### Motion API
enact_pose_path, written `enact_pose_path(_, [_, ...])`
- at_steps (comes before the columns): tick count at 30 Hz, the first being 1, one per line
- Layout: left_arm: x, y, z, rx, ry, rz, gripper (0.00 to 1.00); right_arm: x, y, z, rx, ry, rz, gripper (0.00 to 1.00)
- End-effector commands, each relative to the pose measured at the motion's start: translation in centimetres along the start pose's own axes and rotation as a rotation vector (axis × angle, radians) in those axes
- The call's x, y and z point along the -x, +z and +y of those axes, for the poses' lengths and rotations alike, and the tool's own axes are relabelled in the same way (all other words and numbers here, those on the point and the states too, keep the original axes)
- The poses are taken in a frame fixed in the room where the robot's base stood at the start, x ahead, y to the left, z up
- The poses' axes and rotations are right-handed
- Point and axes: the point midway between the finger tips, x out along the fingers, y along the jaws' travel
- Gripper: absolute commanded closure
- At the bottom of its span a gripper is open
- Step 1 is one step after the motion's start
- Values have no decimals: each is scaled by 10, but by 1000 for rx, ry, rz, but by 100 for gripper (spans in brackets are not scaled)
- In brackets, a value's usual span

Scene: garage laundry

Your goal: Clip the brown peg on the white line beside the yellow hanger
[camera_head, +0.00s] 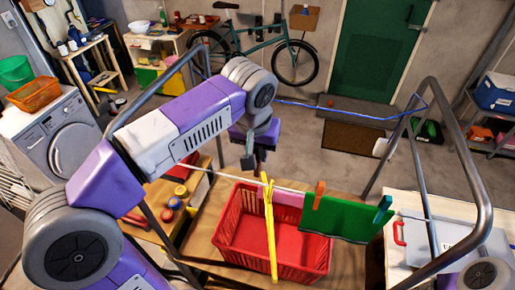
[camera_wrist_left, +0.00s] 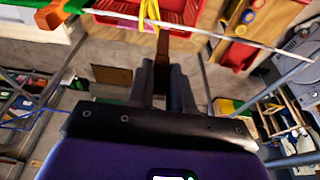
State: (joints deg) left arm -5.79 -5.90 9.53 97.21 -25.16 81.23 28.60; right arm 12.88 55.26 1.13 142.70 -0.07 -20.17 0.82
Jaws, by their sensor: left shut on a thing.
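My left gripper (camera_head: 254,162) is above the white line (camera_head: 225,176), just left of the yellow hanger (camera_head: 270,235). In the left wrist view my left gripper (camera_wrist_left: 162,72) is shut on the brown peg (camera_wrist_left: 162,55), which points out from between the fingers. The peg's tip appears at the white line (camera_wrist_left: 235,39) in that view; I cannot tell whether it touches. The yellow hanger (camera_wrist_left: 150,14) hangs on the line close beside the peg tip. In the head view the peg cannot be made out. My right gripper is not in view.
A pink cloth (camera_head: 289,198) and a green cloth (camera_head: 340,218) hang right of the hanger, with an orange peg (camera_head: 319,194) and a blue peg (camera_head: 383,209). A red basket (camera_head: 235,235) stands below. Grey metal rails (camera_head: 470,160) flank the line.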

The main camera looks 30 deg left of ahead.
Motion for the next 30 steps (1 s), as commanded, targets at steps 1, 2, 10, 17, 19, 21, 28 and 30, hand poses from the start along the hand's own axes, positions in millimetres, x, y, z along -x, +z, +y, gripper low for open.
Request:
enact_pose_path(1, [-4,1,0,1,0,0,100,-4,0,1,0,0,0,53])
enact_pose_path(2, [-6,1,0,1,0,0,100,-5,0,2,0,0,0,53])
enact_pose_path(10, [-19,5,0,1,0,0,100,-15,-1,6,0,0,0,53])
enact_pose_path(17, [-30,8,0,1,-1,-1,100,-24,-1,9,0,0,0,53])
enact_pose_path(19, [-34,9,0,1,-1,-1,100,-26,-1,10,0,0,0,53])
enact_pose_path(21, [-37,10,0,1,-1,-1,100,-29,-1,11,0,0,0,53])
enact_pose_path(28, [-48,12,0,1,0,0,100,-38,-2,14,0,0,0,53])
enact_pose_path(30, [-51,13,0,1,0,0,100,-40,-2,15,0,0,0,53])
